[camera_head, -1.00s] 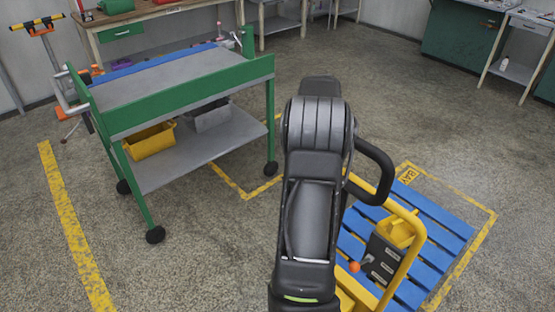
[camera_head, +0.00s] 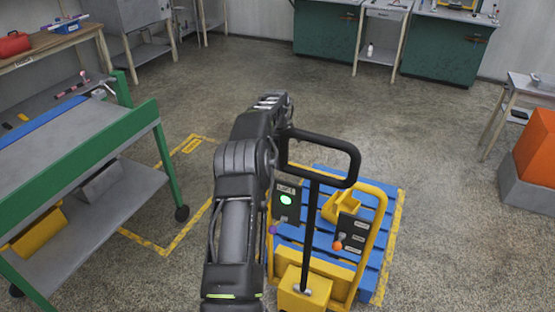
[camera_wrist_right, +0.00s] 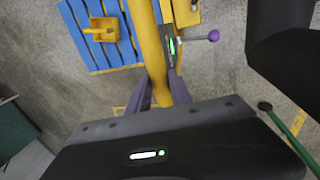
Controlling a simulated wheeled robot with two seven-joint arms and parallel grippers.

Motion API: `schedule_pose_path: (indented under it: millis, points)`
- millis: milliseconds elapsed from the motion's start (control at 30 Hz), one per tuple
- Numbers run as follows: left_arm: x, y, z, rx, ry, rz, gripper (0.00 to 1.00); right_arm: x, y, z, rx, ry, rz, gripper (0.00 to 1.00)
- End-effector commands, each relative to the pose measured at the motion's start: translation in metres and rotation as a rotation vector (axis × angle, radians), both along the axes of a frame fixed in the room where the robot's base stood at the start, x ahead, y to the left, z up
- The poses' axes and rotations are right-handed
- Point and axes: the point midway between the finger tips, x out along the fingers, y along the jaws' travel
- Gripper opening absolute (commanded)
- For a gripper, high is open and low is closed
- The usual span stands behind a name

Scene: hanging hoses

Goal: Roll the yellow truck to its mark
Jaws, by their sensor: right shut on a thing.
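The yellow truck (camera_head: 301,291) is a pallet truck with a black loop handle (camera_head: 347,158), yellow side rails and levers. A blue slatted pallet (camera_head: 372,236) is at its far end. A yellow floor outline (camera_head: 384,275) runs along the pallet's right side. A second outline (camera_head: 163,249) with a label lies left of my arm. My right gripper (camera_wrist_right: 165,88) is shut on a yellow rail (camera_wrist_right: 149,45) of the truck in the right wrist view; in the head view my arm hides it. My left gripper is not in view.
A green and grey cart (camera_head: 80,150) with bins stands close on the left. Benches and green cabinets (camera_head: 325,32) line the back wall. An orange box (camera_head: 536,147) stands at the right. The floor beyond the truck is clear.

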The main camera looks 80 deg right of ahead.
Motion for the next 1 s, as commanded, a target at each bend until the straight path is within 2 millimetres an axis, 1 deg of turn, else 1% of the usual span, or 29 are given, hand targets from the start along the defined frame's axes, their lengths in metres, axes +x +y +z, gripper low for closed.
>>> schedule_pose_path:
  millis: [233,267,500,833,933,1000]
  points:
    - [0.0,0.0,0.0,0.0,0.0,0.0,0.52,0.002,0.002,-0.003,0.01,-0.004,0.001,0.0]
    - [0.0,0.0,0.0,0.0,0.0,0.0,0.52,0.002,0.003,-0.003,0.01,-0.004,0.001,0.26]
    - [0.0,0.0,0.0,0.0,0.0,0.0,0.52,0.002,0.002,-0.002,0.006,-0.003,0.001,0.46]
    - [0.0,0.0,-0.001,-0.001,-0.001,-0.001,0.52,0.002,0.001,0.001,0.004,-0.002,0.0,0.47]
    - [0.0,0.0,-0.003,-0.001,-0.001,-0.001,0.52,0.002,0.002,0.008,0.002,-0.003,0.001,0.47]
    - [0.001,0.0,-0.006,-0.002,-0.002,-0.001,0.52,0.003,0.004,0.017,0.001,-0.003,0.002,0.47]
